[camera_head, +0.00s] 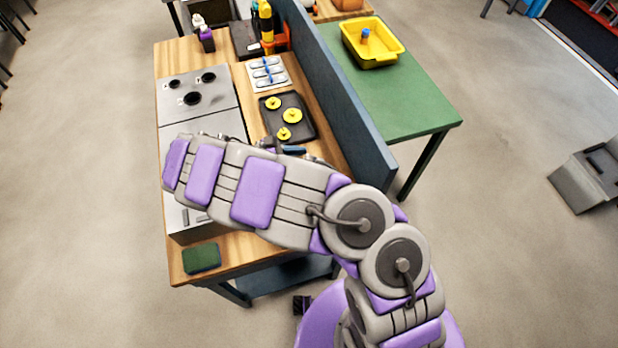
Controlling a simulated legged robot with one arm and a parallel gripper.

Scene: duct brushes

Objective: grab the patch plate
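No part is clearly recognizable as the patch plate. A grey metal panel with three dark round holes (197,92) lies on the left of the wooden bench. A dark green, flat, rounded piece (201,258) lies at the near left corner of the bench. My grey and purple arm reaches left across the bench and hides much of its middle. I cannot make out my gripper's fingers. Small dark parts show just above the arm, below the tray, and I cannot tell what they are.
A black tray (304,132) holds three yellow round pieces. Behind it is a pale board (267,76) with blue-marked items. A blue-grey divider (343,105) stands along the bench's right side. A yellow bin (374,53) sits on the green table (430,111). Bottles stand at the back.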

